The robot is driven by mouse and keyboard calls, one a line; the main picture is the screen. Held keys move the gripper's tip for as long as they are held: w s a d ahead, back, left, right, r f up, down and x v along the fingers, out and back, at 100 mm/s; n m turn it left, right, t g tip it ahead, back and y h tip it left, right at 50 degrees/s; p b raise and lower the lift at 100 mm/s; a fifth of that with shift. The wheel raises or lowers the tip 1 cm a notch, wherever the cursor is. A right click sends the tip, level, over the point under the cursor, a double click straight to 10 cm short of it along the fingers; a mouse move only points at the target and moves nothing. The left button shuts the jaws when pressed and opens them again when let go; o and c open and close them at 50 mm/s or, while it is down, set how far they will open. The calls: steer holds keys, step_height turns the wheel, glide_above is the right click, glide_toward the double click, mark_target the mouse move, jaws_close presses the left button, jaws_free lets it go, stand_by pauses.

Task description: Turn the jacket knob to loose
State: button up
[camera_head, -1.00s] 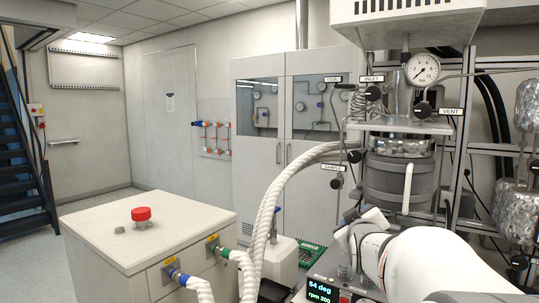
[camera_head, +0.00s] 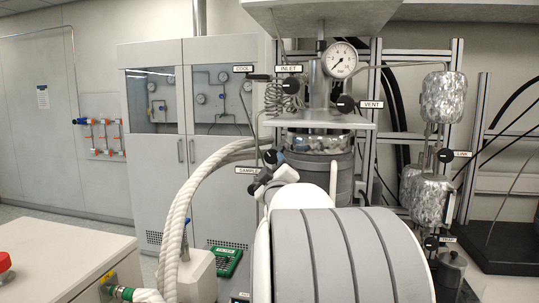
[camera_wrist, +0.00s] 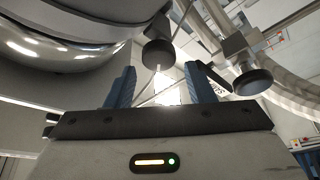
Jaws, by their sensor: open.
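The reactor (camera_head: 318,143) has a shiny collar and a grey jacket (camera_head: 312,164) around its body, partly hidden behind my arm. No label reading "jacket" is legible, so I cannot tell which knob is the jacket knob. My gripper (camera_wrist: 160,90) is open in the wrist view, with blue fingers apart and nothing held. A round black knob (camera_wrist: 158,53) shows just beyond and between the fingertips. A second black knob (camera_wrist: 252,82) is right of the right finger. In the head view my gripper is near the SAMPLE label (camera_head: 248,170), largely hidden by my arm.
The INLET knob (camera_head: 292,86) and VENT knob (camera_head: 345,104) sit above, below the pressure gauge (camera_head: 342,58). Thick white hoses (camera_head: 187,200) curve down at the left. Foil-wrapped vessels (camera_head: 444,98) stand at the right. A white cabinet (camera_head: 155,170) is behind.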

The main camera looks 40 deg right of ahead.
mark_target(272, 158)
steer(key=p+x, duration=0.1)
steer(key=x, duration=0.5)
steer(key=shift+d+p, duration=0.15)
steer(key=shift+p, duration=0.15)
